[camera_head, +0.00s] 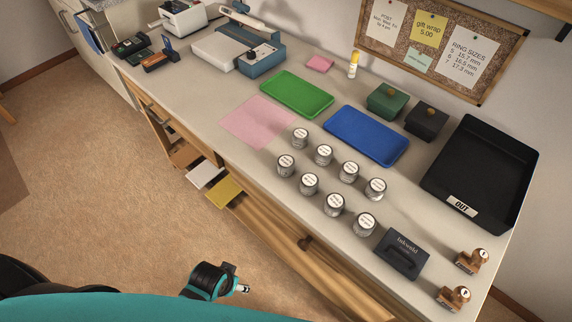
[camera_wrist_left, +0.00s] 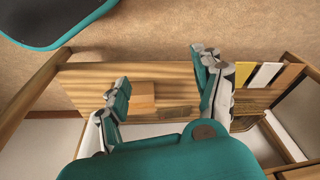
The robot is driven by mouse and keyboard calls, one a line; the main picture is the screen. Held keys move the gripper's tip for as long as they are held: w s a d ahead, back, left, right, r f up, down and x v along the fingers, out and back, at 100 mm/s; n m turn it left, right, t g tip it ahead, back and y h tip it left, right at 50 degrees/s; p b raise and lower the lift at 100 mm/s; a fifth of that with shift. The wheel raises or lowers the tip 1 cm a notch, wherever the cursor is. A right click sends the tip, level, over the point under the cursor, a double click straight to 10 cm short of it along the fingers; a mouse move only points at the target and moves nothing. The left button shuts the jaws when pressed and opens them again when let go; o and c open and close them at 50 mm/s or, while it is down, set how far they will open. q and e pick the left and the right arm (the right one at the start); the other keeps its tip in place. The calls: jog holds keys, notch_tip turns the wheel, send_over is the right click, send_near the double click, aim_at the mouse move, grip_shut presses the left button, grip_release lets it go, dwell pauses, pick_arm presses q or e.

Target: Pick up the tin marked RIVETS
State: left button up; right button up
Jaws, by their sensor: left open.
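Several small round silver tins with white lids stand upright in two rows on the bench, in the head view; one front-row tin (camera_head: 309,184) is near the middle of the group. The lid print is too small to read, so I cannot tell which is marked RIVETS. My left gripper (camera_head: 243,289) shows in the head view at the bottom, low in front of the bench and well apart from the tins. In the left wrist view the left gripper (camera_wrist_left: 160,85) is open and empty, with wooden bench parts beyond its fingers. My right gripper is not in view.
Behind the tins lie a blue tray (camera_head: 367,136), a green tray (camera_head: 297,94) and a pink sheet (camera_head: 258,122). A dark Inkwald box (camera_head: 402,253), stamps (camera_head: 471,261) and a black OUT tray (camera_head: 480,172) stand right. The bench front edge (camera_head: 300,225) lies between gripper and tins.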

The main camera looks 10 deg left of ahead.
pick_arm(q)
jog(key=w+a+r+t, duration=0.1)
jog(key=w+r+t, duration=0.15)
jog(key=r, duration=0.65)
jog(key=w+a+r+t, duration=0.1)
jog(key=w+r, duration=0.3)
jog(key=r, duration=0.5)
jog(key=w+r+t+h, duration=0.1)
jog(key=w+r+t, duration=0.2)
jog(key=w, duration=0.3)
jog(key=w+d+r+m+t+h, duration=0.1)
jog(key=w+r+t, duration=0.2)
jog(key=w+r, duration=0.3)
jog(key=w+d+r+m+t+h, duration=0.1)
jog(key=w+r+t, duration=0.3)
jog(key=w+r, duration=0.1)
jog(key=shift+w+r, duration=0.2)
jog(key=shift+w, duration=0.65)
notch_tip(320, 180, up, 3)
jog(key=w+d+m+g+h, duration=0.1)
jog(key=w+d+m+h, duration=0.1)
jog(key=m+h, duration=0.4)
jog(key=m+g+h, duration=0.4)
jog(key=m+g, duration=0.1)
jog(key=g, duration=0.7)
send_near(281, 161)
jog(key=p+x, duration=0.2)
jog(key=x, duration=0.9)
jog(key=shift+d, duration=0.2)
jog(key=c, duration=1.3)
